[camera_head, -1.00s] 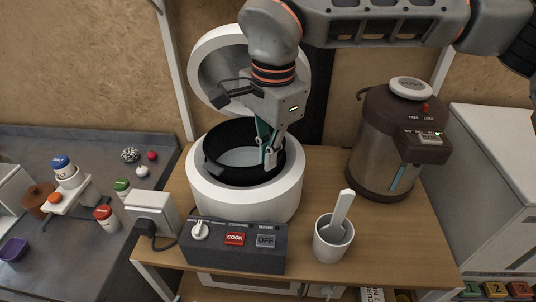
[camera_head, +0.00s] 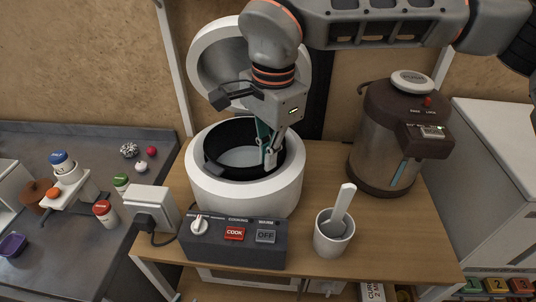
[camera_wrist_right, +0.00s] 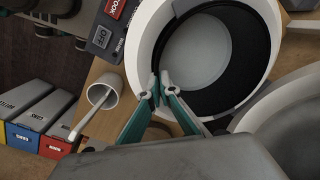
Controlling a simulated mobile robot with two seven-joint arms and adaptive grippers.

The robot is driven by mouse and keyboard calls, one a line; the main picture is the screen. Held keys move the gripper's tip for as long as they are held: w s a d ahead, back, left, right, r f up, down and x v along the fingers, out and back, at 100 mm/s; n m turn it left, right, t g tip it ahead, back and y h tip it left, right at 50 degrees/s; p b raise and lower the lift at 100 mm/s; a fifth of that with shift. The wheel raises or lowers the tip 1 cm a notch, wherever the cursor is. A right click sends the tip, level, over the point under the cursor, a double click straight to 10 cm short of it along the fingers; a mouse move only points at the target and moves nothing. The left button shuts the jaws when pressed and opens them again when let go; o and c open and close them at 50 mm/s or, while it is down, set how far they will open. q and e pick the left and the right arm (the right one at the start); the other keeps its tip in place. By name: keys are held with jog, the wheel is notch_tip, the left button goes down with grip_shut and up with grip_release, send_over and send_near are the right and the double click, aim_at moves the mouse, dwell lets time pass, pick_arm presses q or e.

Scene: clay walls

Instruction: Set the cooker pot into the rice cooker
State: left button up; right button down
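The cooker pot (camera_head: 214,153) is black with a pale grey bottom. It sits upright within the white rice cooker (camera_head: 240,196), its dark rim near the cooker's ring; whether it rests fully on the bottom is hidden. The cooker's lid (camera_head: 207,68) stands open behind. My right gripper (camera_head: 268,160) reaches down from above at the pot's front right edge. In the right wrist view, its teal fingers (camera_wrist_right: 157,90) close together on the rim of the pot (camera_wrist_right: 245,75). My left gripper is in no view.
A control box (camera_head: 230,243) stands in front of the cooker. A white cup with a spatula (camera_head: 333,240) and a brown water dispenser (camera_head: 380,150) stand to the right. A white socket box (camera_head: 152,210) is at the left, beside a grey counter (camera_head: 70,230) with small jars.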

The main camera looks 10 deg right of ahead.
jog(key=c, duration=2.2)
grip_release()
jog(key=shift+r, duration=0.15)
jog(key=r, duration=1.2)
jog(key=shift+s+d, duration=0.2)
jog(key=shift+s, duration=0.15)
jog(key=shift+f, duration=0.1)
